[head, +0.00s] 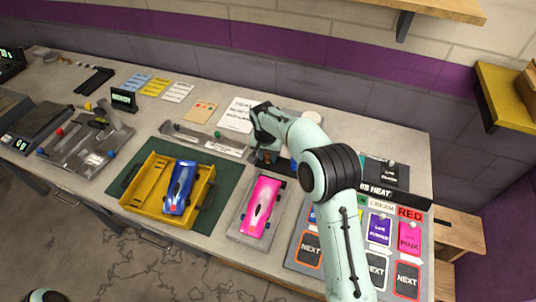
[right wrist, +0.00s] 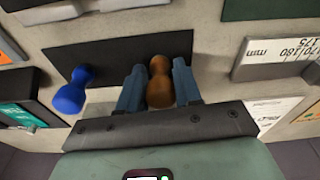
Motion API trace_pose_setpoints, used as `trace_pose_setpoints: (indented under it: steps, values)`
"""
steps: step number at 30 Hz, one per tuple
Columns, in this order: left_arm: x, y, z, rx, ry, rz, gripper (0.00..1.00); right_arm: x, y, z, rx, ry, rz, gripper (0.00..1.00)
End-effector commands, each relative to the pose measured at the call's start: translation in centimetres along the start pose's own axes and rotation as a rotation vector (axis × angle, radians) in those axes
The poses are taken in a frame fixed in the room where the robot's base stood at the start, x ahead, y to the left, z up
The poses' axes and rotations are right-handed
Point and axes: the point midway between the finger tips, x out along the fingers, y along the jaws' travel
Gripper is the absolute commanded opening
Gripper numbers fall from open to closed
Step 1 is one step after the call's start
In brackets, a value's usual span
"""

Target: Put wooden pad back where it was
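The wooden pad is a brown, rounded, pin-shaped piece (right wrist: 159,82) between the fingers of my right gripper (right wrist: 160,88) in the right wrist view. Both fingers appear to press against its sides. A dark rectangular strip (right wrist: 90,60) lies behind it, with a blue piece of similar shape (right wrist: 72,92) to the left. I cannot tell whether the pad touches the surface. In the head view my right gripper (head: 264,156) is low over the back of the bench, right of the metal ruler plate, and the arm hides much around it.
A yellow tray (head: 150,190) holds a blue car (head: 180,187). A pink car (head: 261,206) rests on a grey plate in front of my gripper. A ruler plate (head: 205,139) lies to its left, and a sign board with several cards (head: 379,229) to its right.

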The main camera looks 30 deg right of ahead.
Motion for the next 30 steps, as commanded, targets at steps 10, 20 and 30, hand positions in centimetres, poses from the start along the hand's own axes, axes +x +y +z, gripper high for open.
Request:
trace_pose_setpoints:
  steps: [10, 20, 30]
  values:
    - [0.0, 0.0, 0.0, 0.000, 0.000, 0.000, 0.80, -0.1, 0.1, 0.0, 0.001, 0.000, 0.001, 0.55]
    - [-0.5, 0.3, -0.2, 0.001, 0.003, 0.001, 0.80, -4.9, -0.1, -0.2, 0.001, 0.004, -0.004, 0.55]
    - [-1.3, 0.7, -0.6, 0.003, 0.009, 0.003, 0.80, -11.2, 0.0, -0.1, 0.001, 0.002, -0.001, 0.55]
